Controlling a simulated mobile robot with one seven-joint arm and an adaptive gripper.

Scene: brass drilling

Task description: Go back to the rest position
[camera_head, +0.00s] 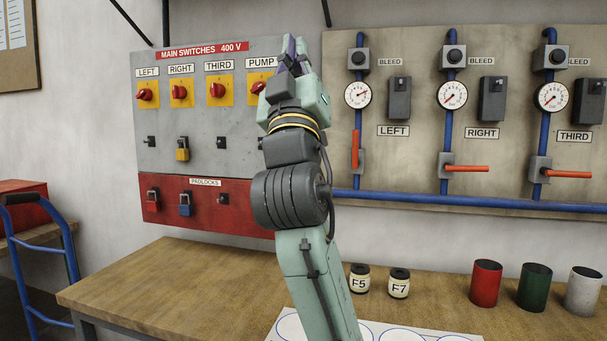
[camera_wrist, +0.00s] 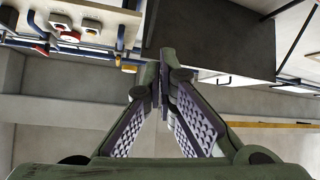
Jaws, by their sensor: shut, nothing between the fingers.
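My gripper (camera_head: 291,52) is raised in front of the wall in the head view, near the pump switch (camera_head: 258,87). In the wrist view my gripper (camera_wrist: 162,75) has its fingertips together with nothing between them. My arm stands upright over the bench, and my gripper points up. It covers part of the grey switch panel (camera_head: 215,125) and its right edge. I cannot tell whether the gripper touches the panel.
A yellow padlock (camera_head: 182,154) hangs on the switch panel, and more padlocks hang on the red board (camera_head: 222,220). The valve panel (camera_head: 420,160) has blue pipes and gauges. Jars and cups, including a red cup (camera_head: 486,284), stand on the wooden bench (camera_head: 170,280); its left part is clear.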

